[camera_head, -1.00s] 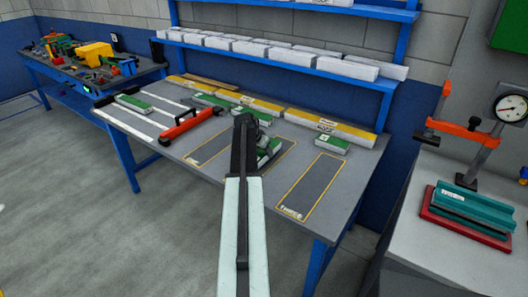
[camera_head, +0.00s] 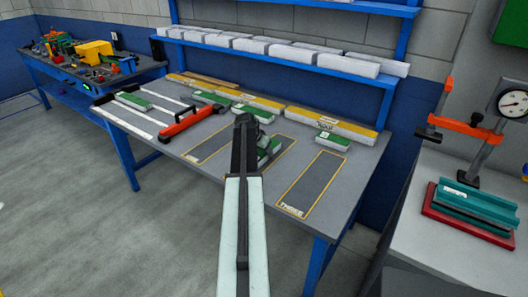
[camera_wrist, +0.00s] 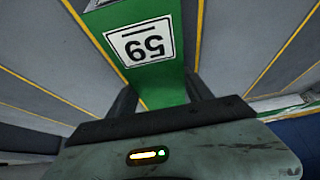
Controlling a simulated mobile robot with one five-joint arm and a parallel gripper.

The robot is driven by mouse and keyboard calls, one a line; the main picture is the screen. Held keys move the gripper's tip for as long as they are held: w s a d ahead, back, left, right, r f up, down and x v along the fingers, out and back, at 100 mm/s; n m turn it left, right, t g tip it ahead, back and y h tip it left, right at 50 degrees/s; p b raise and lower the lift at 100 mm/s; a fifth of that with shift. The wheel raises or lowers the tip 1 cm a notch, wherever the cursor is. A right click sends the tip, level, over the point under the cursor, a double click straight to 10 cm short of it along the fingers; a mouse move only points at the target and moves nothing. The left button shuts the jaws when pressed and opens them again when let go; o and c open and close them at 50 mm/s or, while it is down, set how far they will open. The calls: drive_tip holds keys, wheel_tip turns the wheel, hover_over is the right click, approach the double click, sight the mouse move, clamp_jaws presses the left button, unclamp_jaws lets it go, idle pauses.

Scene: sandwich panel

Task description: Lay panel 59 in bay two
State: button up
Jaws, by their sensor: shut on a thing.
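My gripper (camera_wrist: 160,95) is shut on panel 59 (camera_wrist: 160,82), a green-topped block with a white label reading 59, upside down in the wrist view. The fingers stand on either side of it. In the head view the panel (camera_head: 268,153) shows partly behind my arm, over the middle yellow-outlined bay (camera_head: 285,152). I take this as bay two; its own label is hidden by my arm. Yellow lines run on both sides of the panel in the wrist view. I cannot tell whether the panel touches the bench.
Bay three (camera_head: 315,183) is empty to the right, and another outlined bay (camera_head: 208,149) is empty to the left. Several green-topped panels stand along the back by a yellow-and-white strip (camera_head: 330,127). A red-handled tool (camera_head: 190,122) lies left. A press (camera_head: 470,205) stands right.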

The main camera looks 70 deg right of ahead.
drive_tip(key=o, duration=1.5)
drive_tip(key=p+v, duration=0.7)
drive_tip(key=v, duration=0.1)
drive_tip(key=shift+f, duration=0.1)
